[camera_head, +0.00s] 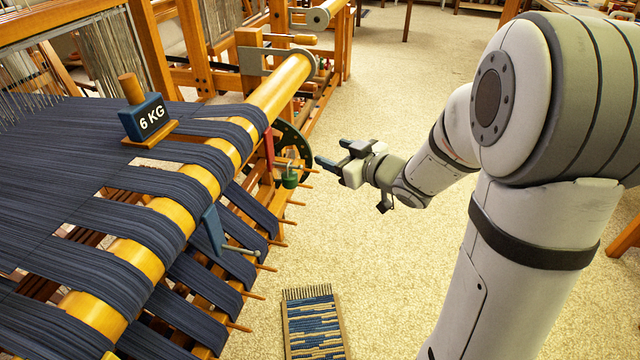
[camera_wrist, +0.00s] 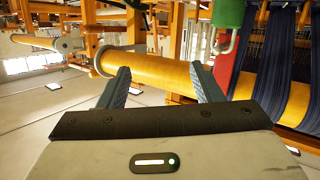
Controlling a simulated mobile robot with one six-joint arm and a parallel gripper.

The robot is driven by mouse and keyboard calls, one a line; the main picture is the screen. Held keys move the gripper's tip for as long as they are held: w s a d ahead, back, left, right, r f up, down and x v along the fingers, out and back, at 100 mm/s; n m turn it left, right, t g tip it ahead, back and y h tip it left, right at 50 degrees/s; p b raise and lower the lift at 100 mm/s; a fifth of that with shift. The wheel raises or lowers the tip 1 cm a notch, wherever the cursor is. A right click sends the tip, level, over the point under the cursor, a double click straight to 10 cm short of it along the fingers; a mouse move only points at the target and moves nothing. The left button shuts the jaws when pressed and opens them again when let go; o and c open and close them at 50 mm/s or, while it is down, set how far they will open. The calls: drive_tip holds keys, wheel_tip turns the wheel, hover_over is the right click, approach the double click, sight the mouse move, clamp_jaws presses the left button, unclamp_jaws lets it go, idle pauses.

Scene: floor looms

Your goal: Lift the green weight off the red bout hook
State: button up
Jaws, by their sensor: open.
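The small green weight (camera_head: 289,180) hangs at the right side of the loom, below and beside the red bout hook (camera_head: 269,146). In the wrist view the green weight (camera_wrist: 226,38) shows at the upper right, beside the red hook (camera_wrist: 229,68), beyond the right finger. My gripper (camera_head: 331,153) is open, with nothing between its fingers, a short way to the right of the weight in the head view. Its two blue-grey fingers also show in the wrist view (camera_wrist: 162,76), with a wooden beam behind the gap.
The loom's yellow beam (camera_head: 255,100) and dark warp bands stand left of my gripper, with wooden pegs (camera_head: 298,203) sticking out. A blue 6 KG block (camera_head: 147,118) sits on the warp. A small woven frame (camera_head: 315,325) lies on the carpet. Carpet (camera_head: 375,270) below my gripper is clear.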

sight(290, 165)
drive_tip(key=s+a+f+n+g+y+b, duration=0.3)
drive_tip(key=a+f+y, duration=0.1)
drive_tip(key=f+y, duration=0.15)
drive_tip(key=shift+y, duration=0.45)
drive_tip(key=shift+s+r+b+x, duration=0.1)
drive_tip(key=shift+b+x, duration=0.05)
drive_tip(key=shift+x, duration=1.05)
drive_tip(key=shift+s+r+b+x, duration=0.1)
drive_tip(key=shift+x, duration=1.15)
drive_tip(key=shift+r+b+x, duration=0.15)
drive_tip(key=shift+x, duration=1.05)
drive_tip(key=shift+a, duration=0.15)
clamp_jaws()
drive_tip(key=shift+r, duration=0.1)
drive_tip(key=shift+r, duration=0.1)
drive_tip(key=shift+r+p, duration=0.4)
drive_tip(key=shift+p, duration=0.05)
